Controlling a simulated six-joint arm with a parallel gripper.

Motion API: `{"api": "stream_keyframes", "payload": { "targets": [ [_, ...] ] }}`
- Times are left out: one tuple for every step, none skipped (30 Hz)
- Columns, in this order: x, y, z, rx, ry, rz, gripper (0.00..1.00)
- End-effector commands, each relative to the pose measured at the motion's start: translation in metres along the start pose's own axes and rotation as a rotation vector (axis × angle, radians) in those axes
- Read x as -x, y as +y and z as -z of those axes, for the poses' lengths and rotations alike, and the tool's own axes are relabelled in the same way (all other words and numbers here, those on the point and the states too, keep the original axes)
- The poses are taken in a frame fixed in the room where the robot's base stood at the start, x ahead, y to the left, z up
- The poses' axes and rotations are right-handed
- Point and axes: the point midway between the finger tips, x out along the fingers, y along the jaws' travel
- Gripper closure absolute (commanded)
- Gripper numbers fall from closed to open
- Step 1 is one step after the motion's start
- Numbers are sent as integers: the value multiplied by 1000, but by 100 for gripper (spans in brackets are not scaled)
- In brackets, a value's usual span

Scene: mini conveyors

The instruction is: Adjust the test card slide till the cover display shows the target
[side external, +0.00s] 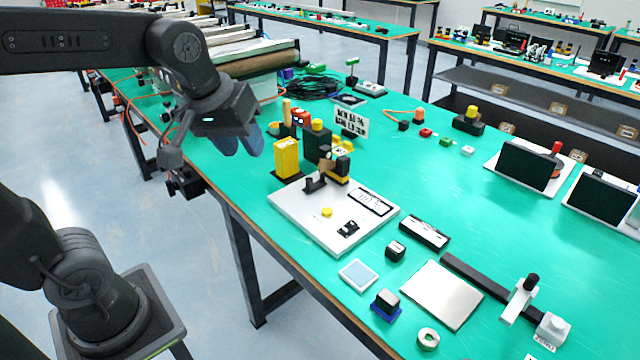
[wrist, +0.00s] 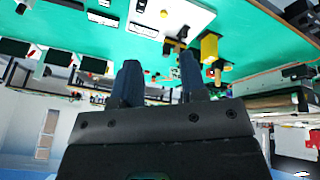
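My gripper (side external: 240,148) is empty and raised in the air at the table's left edge. Its two fingers are spread apart in the wrist view (wrist: 160,68). At the front right lies a black rail (side external: 478,274) carrying a white slider (side external: 517,303) with a black knob, likely the test card slide. The slider sits towards the rail's right end, apart from my gripper. A white block (side external: 552,328) stands at that end. I cannot tell which device is the cover display. A small display unit (side external: 425,232) lies left of the rail; its reading is too small to make out.
A white board (side external: 295,208) with a yellow button and black fittings lies between my gripper and the rail. A yellow block (side external: 286,157) stands behind it. A grey plate (side external: 440,295) and small blocks lie near the rail. Dark screens (side external: 525,168) stand farther right. Green table centre is clear.

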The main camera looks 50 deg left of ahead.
Motion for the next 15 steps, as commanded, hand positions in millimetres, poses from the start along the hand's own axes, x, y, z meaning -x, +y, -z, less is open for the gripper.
{"api": "stream_keyframes", "payload": {
  "targets": [
    [-7, 5, 21, 120, -21, 21, 56],
    [-10, 7, 32, 195, -31, 32, 53],
    [-16, 10, 47, 296, -42, 47, 53],
    [-20, 12, 58, 372, -49, 59, 53],
    [-26, 14, 69, 447, -57, 72, 53],
    [-33, 16, 84, 549, -64, 89, 53],
    [-40, 16, 94, 625, -70, 104, 53],
    [-47, 17, 105, 700, -76, 119, 53],
    [-57, 17, 119, 801, -80, 138, 53],
    [-65, 17, 129, 877, -83, 153, 53],
    [-74, 16, 139, 953, -87, 170, 53],
    [-86, 15, 152, 1053, -88, 192, 53],
    [-96, 14, 161, 1129, -88, 209, 53],
    [-105, 12, 170, 1205, -88, 227, 53],
    [-119, 9, 181, 1305, -86, 251, 53]
  ]
}}
